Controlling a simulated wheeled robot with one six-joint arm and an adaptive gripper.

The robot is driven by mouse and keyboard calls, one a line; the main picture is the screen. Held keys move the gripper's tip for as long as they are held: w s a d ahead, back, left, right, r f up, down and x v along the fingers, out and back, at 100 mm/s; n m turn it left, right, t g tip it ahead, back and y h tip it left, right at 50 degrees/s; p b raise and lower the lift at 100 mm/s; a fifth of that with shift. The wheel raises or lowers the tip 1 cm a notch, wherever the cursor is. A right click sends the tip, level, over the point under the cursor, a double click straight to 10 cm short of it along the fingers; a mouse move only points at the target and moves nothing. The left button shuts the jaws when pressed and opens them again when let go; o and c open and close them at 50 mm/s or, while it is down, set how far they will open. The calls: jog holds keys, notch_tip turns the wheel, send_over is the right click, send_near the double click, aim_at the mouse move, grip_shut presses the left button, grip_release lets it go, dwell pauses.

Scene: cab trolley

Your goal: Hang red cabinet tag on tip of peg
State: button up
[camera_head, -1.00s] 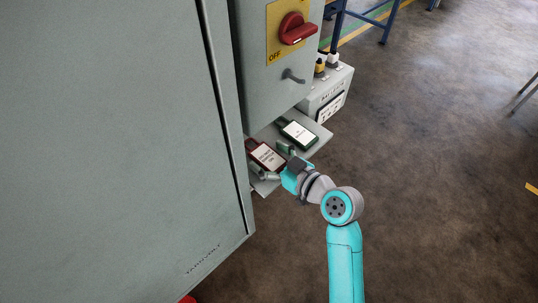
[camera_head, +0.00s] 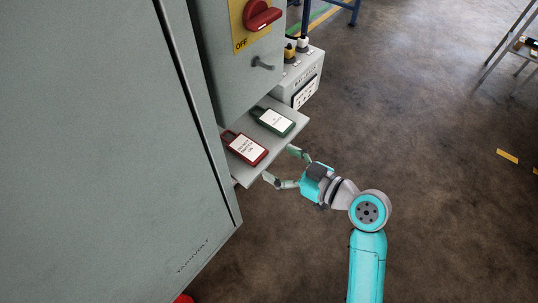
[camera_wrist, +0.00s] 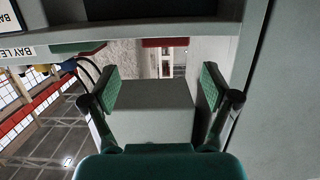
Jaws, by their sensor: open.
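The red cabinet tag (camera_head: 246,148), with a white label and a dark shackle, lies flat on the small grey shelf (camera_head: 243,178). The peg (camera_head: 263,64) is a short grey hook sticking out of the cabinet panel under the red switch; nothing hangs on it. My gripper (camera_head: 280,164) is open and empty, just off the shelf's front edge, with its fingers pointing towards the red tag but apart from it. In the wrist view the open fingers frame a narrow red edge (camera_wrist: 165,42), which looks like the tag.
A green tag (camera_head: 273,121) lies behind the red one on the shelf. The red rotary switch (camera_head: 262,15) on its yellow plate is above the peg. A grey box (camera_head: 300,75) stands beyond the shelf. A large cabinet door (camera_head: 90,150) fills the left.

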jog(key=shift+s+d, duration=0.2)
jog(key=shift+d, duration=0.05)
jog(key=s+d+f+m+t+h, duration=0.3)
jog(key=s+d+f+m+h, duration=0.6)
jog(key=s+f, duration=0.45)
jog(key=s+d+r+t+h, duration=0.1)
jog(key=s+d+r, duration=0.2)
jog(key=s, duration=0.7)
jog(key=s+d+r+m+t+h, duration=0.1)
jog(key=s+d+r+h, duration=0.1)
jog(key=s, duration=0.8)
jog(key=shift+d+r, duration=0.65)
jog(key=shift+r, duration=0.15)
jog(key=shift+o, duration=0.4)
jog(key=shift+s+r, duration=0.3)
